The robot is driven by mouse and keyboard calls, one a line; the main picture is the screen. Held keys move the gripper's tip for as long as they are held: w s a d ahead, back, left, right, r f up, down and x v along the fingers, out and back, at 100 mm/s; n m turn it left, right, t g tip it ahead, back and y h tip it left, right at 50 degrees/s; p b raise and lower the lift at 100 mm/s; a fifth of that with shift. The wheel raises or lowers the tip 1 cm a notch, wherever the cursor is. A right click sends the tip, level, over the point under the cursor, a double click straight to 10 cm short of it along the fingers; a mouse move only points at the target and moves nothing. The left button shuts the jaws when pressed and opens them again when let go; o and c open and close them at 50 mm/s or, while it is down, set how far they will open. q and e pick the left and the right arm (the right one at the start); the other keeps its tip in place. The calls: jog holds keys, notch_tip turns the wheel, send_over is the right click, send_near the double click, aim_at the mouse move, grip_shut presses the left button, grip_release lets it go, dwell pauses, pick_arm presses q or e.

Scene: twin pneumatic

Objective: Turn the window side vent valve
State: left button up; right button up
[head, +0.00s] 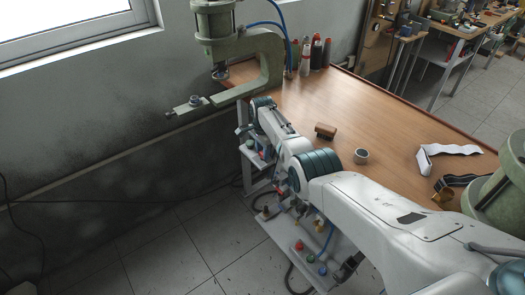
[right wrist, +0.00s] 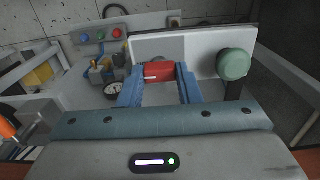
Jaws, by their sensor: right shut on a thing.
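In the right wrist view, the two blue fingers of my right gripper (right wrist: 160,72) close around a red valve handle (right wrist: 158,76). One finger is on each side of the handle, and part of it is hidden between them. In the head view my right arm reaches from the lower right toward the window-side press (head: 262,62). Its gripper fingers are too small and covered to make out there. A window (head: 70,22) is at the upper left. My left gripper does not show.
In the right wrist view, a panel with blue, green and red buttons (right wrist: 101,35) and a pressure gauge (right wrist: 113,90) are left of the handle. A green round knob (right wrist: 234,64) is at the right. The wooden table (head: 350,110) holds a brown block (head: 325,131) and a grey ring (head: 361,156).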

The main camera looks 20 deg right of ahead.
aim_at(262, 153)
jog(key=o, duration=1)
jog(key=shift+r, duration=0.15)
jog(key=shift+r, duration=0.3)
notch_tip(262, 153, up, 10)
jog(key=shift+r, duration=0.1)
